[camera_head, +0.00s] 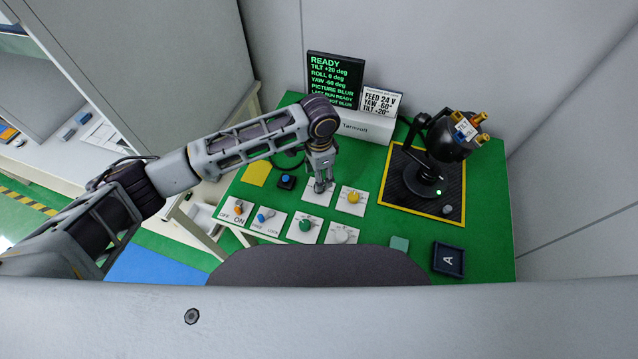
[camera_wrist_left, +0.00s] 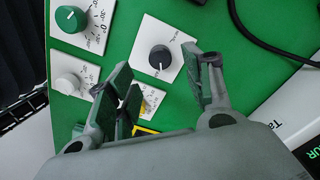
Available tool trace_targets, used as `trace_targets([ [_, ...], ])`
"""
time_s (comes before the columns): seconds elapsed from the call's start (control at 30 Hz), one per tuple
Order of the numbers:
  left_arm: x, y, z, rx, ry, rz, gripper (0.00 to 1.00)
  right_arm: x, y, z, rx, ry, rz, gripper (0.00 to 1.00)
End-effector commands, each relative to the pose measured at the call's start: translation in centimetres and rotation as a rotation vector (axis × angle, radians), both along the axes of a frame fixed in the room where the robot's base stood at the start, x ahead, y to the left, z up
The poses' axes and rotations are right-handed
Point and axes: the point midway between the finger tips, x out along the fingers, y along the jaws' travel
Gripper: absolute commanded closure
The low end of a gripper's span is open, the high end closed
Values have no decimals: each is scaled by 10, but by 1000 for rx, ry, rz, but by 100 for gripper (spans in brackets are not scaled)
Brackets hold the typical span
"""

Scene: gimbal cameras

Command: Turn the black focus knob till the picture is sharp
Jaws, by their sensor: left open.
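The black focus knob (camera_wrist_left: 160,57) sits on a white dial plate in the left wrist view, its pale pointer mark turned towards the bottom of the picture. My left gripper (camera_wrist_left: 157,62) is open, one finger on each side of the knob in that view; I cannot tell if either touches it. In the head view my left gripper (camera_head: 322,186) is over the knob's white plate (camera_head: 312,198) and hides the knob. The status screen (camera_head: 335,80) shows READY and PICTURE BLUR in green. The gimbal camera (camera_head: 450,136) stands tilted at the right. My right gripper is out of view.
Around the knob are a yellow knob (camera_head: 353,197), a green knob (camera_head: 306,224), a white knob (camera_head: 341,236) and a blue button (camera_head: 287,180). A white card (camera_head: 380,101) stands behind. A dark tray marked A (camera_head: 448,260) is at the front right.

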Motion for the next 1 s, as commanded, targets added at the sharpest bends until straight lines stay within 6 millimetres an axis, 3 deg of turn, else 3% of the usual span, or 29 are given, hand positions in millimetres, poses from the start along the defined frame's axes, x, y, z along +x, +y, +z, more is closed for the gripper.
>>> trace_targets([
  [0.4,0,0,-48,1,0,-1,49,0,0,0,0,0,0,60],
  [0.87,0,0,-56,-1,-1,0,49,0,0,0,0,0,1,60],
  [1.0,0,0,-56,-1,-1,0,65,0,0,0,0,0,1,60],
])
